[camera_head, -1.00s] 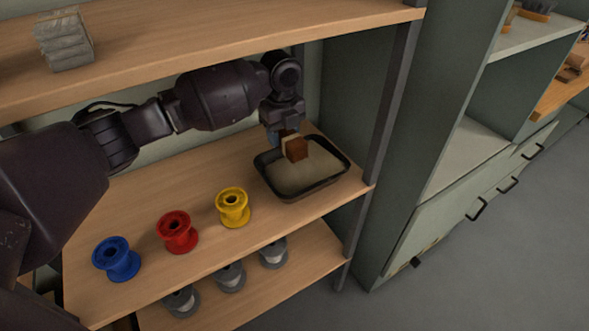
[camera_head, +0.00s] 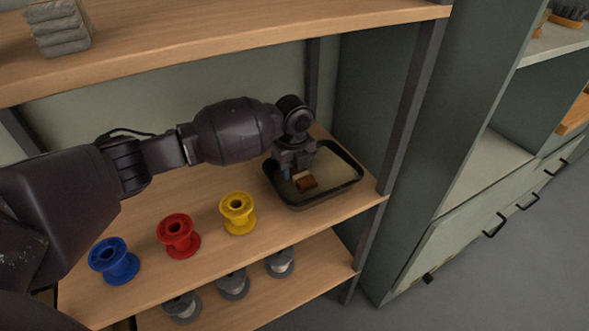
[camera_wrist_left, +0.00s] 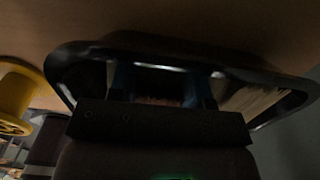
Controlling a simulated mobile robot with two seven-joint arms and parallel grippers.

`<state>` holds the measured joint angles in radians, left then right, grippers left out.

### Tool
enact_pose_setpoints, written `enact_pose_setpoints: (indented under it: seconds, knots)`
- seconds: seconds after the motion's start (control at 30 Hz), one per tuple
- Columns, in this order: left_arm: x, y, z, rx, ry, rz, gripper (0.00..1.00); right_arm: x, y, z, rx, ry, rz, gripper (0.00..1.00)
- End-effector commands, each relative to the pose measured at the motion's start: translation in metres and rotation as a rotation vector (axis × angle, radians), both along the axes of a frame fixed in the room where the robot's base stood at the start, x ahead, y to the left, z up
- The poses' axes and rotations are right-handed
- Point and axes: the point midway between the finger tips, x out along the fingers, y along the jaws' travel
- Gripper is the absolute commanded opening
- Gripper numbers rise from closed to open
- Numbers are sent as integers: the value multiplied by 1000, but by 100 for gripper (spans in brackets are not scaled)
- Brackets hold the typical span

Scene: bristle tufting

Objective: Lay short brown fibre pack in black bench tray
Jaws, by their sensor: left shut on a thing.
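The short brown fibre pack (camera_head: 306,183), brown with a pale band, is in my left gripper (camera_head: 293,176). My left gripper is shut on it, low inside the black bench tray (camera_head: 312,205). The pack appears at or just above the tray's pale floor; I cannot tell whether it touches. In the left wrist view the black tray rim (camera_wrist_left: 150,62) curves around my gripper (camera_wrist_left: 160,95), and the pack is mostly hidden in shadow between the fingers. My right gripper is not in view.
Yellow (camera_head: 237,214), red (camera_head: 178,236) and blue (camera_head: 114,261) spools stand left of the tray on the same wooden shelf. Several grey spools (camera_head: 233,284) sit on the shelf below. An upper shelf (camera_head: 200,40) overhangs my arm. A dark post (camera_head: 412,100) stands right of the tray.

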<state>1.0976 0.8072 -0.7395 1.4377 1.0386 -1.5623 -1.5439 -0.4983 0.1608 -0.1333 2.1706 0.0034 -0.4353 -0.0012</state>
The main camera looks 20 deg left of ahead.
Motion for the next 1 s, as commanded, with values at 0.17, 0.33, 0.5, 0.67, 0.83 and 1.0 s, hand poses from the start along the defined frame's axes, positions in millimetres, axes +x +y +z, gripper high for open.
enact_pose_setpoints:
  seconds: [0.17, 0.33, 0.5, 0.67, 0.83, 1.0]
  knots:
    - [0, 0, 0, -1, -1, 1, 21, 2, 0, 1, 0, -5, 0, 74]
    - [0, 0, -2, -1, -1, 1, 57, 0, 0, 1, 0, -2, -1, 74]
    - [0, 0, -2, -1, -1, 1, 70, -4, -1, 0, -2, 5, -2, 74]
    - [0, 0, -2, -1, -1, 1, 70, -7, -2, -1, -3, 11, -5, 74]
    - [1, 0, 5, 0, -3, 1, 70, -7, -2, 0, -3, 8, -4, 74]
    - [1, 0, 26, 0, -7, 1, 70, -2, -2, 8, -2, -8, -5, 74]
